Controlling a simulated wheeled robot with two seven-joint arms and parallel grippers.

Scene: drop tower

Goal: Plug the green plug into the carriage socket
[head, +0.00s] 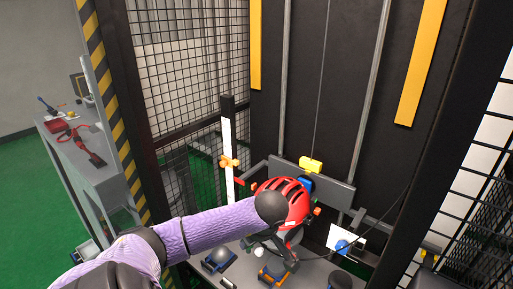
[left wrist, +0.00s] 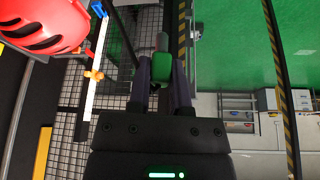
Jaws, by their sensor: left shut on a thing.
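My left gripper (left wrist: 162,75) is shut on the green plug (left wrist: 162,68) in the left wrist view. The plug has a grey cylindrical end pointing away from the palm. In the head view my left arm reaches in from the lower left, and its dark joint overlaps the red helmet (head: 295,196); I cannot make out the gripper or plug there. The carriage (head: 335,183) is a grey crossbar with a yellow block (head: 311,164) on top, above the helmet. I cannot clearly identify its socket. The helmet also shows upper left in the left wrist view (left wrist: 45,25). My right gripper is not in view.
A white post (head: 228,150) with an orange clamp (head: 229,162) stands left of the carriage. A dark cable hangs at the right, near a white plate with a blue disc (head: 343,246). Mesh walls and a striped post (head: 103,85) border the tower. A grey bench (head: 90,155) is left.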

